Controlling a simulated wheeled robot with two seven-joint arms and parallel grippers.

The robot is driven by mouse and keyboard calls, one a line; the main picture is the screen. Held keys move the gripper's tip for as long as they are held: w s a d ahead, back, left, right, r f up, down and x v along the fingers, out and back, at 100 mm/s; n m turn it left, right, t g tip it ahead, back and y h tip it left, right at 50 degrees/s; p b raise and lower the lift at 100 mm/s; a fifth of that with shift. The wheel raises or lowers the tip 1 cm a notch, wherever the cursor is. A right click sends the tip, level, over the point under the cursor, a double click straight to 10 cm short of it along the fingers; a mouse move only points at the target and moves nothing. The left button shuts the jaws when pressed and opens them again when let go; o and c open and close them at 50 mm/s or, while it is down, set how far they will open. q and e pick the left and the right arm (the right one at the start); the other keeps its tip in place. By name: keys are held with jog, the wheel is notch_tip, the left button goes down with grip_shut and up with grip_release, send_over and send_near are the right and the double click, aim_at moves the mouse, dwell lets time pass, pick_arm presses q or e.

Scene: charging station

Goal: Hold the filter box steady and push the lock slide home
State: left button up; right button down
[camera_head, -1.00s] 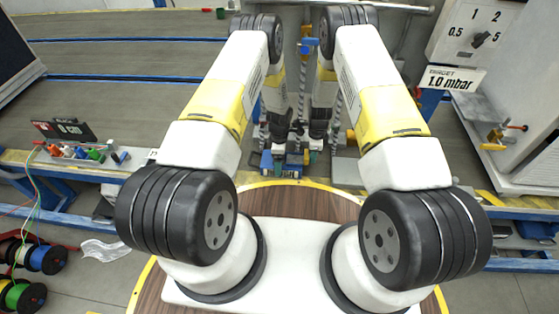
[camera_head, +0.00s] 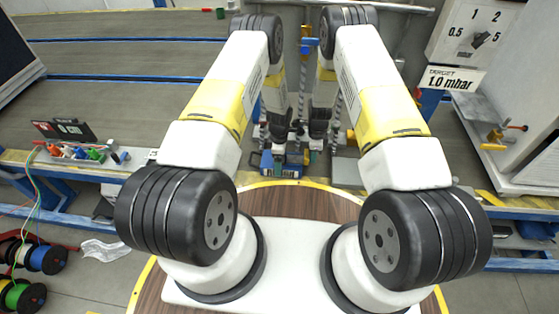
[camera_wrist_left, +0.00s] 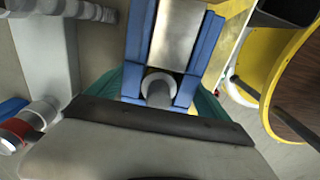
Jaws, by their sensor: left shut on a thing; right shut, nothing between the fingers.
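The filter box (camera_head: 283,171) is a small blue block on the bench beyond my base, between my two hands in the head view. In the left wrist view the blue box (camera_wrist_left: 191,91) lies close in front of the hand, with teal finger parts on both sides. A silver plate (camera_wrist_left: 176,35) lies between its blue sides, and a grey round knob (camera_wrist_left: 158,91) shows at the near end; I cannot tell which part is the lock slide. My left gripper (camera_head: 271,152) is shut on the box. My right gripper (camera_head: 315,150) is shut and empty beside it. The fingertips are small and partly hidden.
A dial panel with a "1.0 mbar" sign (camera_head: 452,79) stands at the right. Coloured plugs (camera_head: 88,152) sit on the bench at the left. Cable reels (camera_head: 35,258) stand on the floor. A grey plate (camera_head: 346,171) lies right of the box.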

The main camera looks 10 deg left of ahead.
jog(key=shift+a, duration=0.45)
dwell(0.5)
